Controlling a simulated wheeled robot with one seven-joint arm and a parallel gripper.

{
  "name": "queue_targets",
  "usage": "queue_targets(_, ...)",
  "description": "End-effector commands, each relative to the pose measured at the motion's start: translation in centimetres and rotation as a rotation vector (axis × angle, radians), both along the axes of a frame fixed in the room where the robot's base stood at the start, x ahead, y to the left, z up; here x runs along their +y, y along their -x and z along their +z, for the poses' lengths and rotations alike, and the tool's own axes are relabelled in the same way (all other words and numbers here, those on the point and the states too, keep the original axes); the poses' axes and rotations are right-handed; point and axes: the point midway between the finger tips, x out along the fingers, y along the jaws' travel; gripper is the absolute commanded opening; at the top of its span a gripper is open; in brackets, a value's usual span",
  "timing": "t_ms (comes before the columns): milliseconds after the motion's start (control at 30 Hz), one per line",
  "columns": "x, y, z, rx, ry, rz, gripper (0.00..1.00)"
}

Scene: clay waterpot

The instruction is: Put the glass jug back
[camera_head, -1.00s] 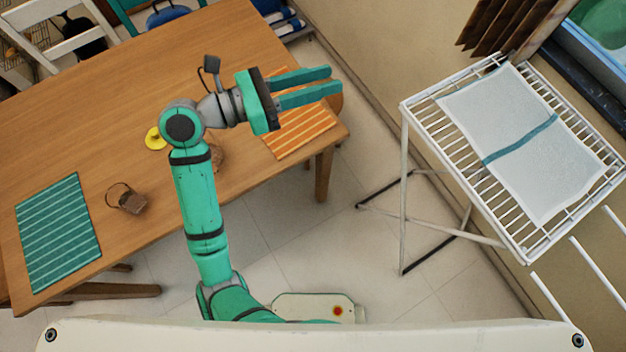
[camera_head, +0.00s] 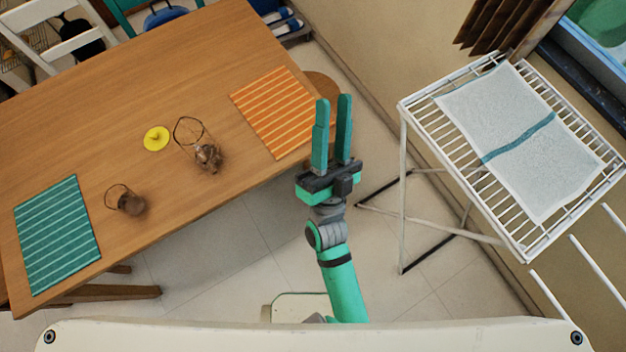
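A clear glass jug (camera_head: 197,145) with a dark rim and brown matter low in it stands on the wooden table, left of the orange mat. A smaller glass vessel (camera_head: 126,200) with a dark rim and brown lower part stands to its left, near the front edge of the table. I cannot tell for sure which one the task means. My gripper (camera_head: 333,98) is to the right of both, over the orange mat's right side and the table edge. Its two fingers point away from me, apart, with nothing between them.
A yellow disc (camera_head: 156,138) lies left of the jug. An orange striped mat (camera_head: 268,112) and a green striped mat (camera_head: 58,235) lie on the table (camera_head: 150,80). A white drying rack (camera_head: 462,155) with a cloth (camera_head: 520,140) stands at right, beyond open floor.

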Motion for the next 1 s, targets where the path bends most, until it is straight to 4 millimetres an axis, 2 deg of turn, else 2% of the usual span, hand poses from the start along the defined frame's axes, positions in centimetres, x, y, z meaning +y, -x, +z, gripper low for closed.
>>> queue_targets(33,-0.1,0.7,-1.7,0.065,0.066,-0.027,0.3)
queue_targets(267,0.3,4.2,-9.8,0.368,0.339,-0.132,0.3)
queue_targets(467,0.6,9.1,-17.1,0.658,0.527,-0.2,0.3)
queue_targets(600,1.2,13.2,-21.4,0.857,0.626,-0.23,0.3)
queue_targets(700,1.7,15.8,-23.6,0.974,0.675,-0.24,0.3)
queue_targets(800,2.3,17.7,-25.0,1.055,0.708,-0.242,0.3)
queue_targets(867,3.1,18.4,-25.5,1.086,0.717,-0.243,0.3)
queue_targets(1000,3.4,19.1,-26.0,1.118,0.73,-0.243,0.3)
